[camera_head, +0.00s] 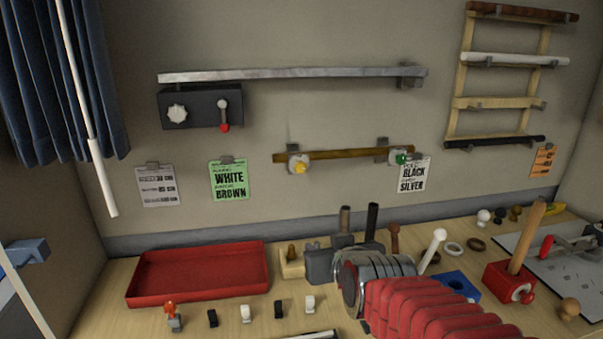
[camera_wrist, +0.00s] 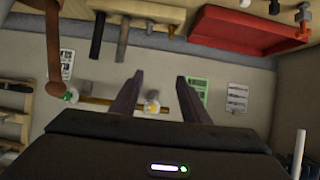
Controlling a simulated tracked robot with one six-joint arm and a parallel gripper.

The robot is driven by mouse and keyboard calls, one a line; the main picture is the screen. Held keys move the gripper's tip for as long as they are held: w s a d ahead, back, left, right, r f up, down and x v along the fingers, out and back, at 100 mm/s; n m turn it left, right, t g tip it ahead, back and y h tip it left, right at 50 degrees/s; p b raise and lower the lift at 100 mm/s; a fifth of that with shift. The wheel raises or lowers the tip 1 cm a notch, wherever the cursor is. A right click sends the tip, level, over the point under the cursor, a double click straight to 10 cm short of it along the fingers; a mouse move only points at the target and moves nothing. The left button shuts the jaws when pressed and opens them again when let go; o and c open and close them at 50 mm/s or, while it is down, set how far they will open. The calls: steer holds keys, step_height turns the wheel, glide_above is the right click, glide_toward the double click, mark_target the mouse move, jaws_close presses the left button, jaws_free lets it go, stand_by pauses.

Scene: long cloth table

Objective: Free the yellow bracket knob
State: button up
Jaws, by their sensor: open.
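The yellow bracket knob (camera_head: 299,167) is on the left bracket of a brown rod (camera_head: 345,155) on the back wall. A green knob (camera_head: 401,158) is on the right bracket. In the upside-down wrist view, the yellow knob (camera_wrist: 152,107) shows between the dark fingers of my gripper (camera_wrist: 160,78), beyond them. My gripper is open with nothing between its fingers, and appears apart from the knob. In the head view my arm's wrist hides most of the gripper. Whether the knob is tight or loose cannot be told.
A grey rail (camera_head: 290,74) and dark switch box (camera_head: 201,107) are above left. Cards, one green (camera_head: 229,180), hang beside the rod. Below are a red tray (camera_head: 197,274), upright rods (camera_head: 371,221) and a red block (camera_head: 509,283). A rack (camera_head: 503,104) is at right.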

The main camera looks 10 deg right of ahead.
mark_target(301, 168)
steer(key=w+r+t, duration=0.5)
steer(key=w+r, duration=0.1)
steer(key=w, duration=0.3)
steer(key=shift+w+r+t, duration=0.2)
steer(key=shift+w+t, duration=0.1)
steer(key=shift+t, duration=0.1)
steer(key=shift+w+a, duration=0.1)
steer(key=shift+w, duration=6.85)
steer(key=shift+c, duration=0.5)
steer(key=c, duration=0.9)
steer(key=shift+a, duration=0.15)
steer(key=shift+c, duration=0.3)
